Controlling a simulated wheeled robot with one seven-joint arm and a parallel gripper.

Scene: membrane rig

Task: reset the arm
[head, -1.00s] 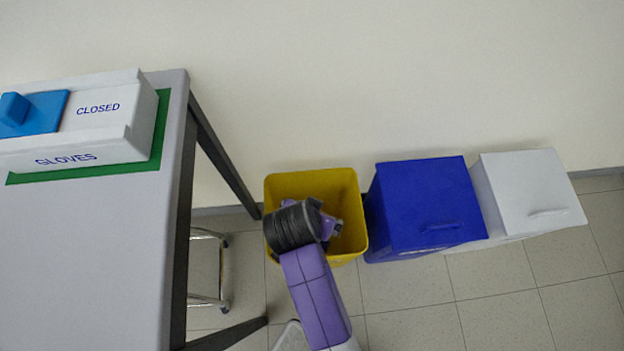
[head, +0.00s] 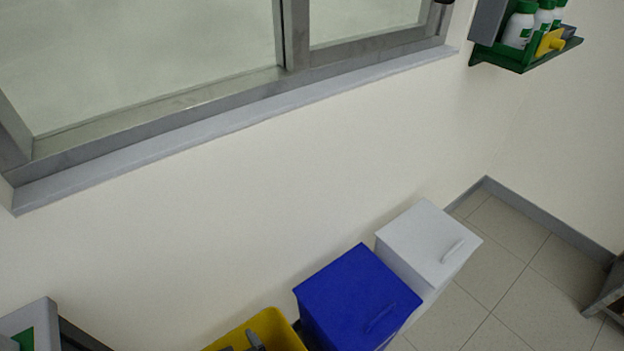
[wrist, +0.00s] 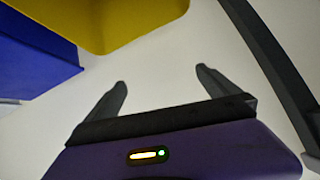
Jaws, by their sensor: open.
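My gripper (wrist: 162,82) is open in the wrist view, its two dark fingers spread apart with nothing between them. Pale wall or floor shows behind the fingers. The yellow bin (wrist: 130,22) lies beyond the left finger at the top of that view, apart from the fingers. In the head view only the top of the yellow bin (head: 283,325) shows at the bottom edge. A small grey part shows over its opening, and I cannot tell whether it is mine. The rest of my arm is out of the head view.
The blue lidded bin (head: 358,296) and white lidded bin (head: 425,245) stand along the wall. A dark table leg (wrist: 268,65) runs down the right of the wrist view.

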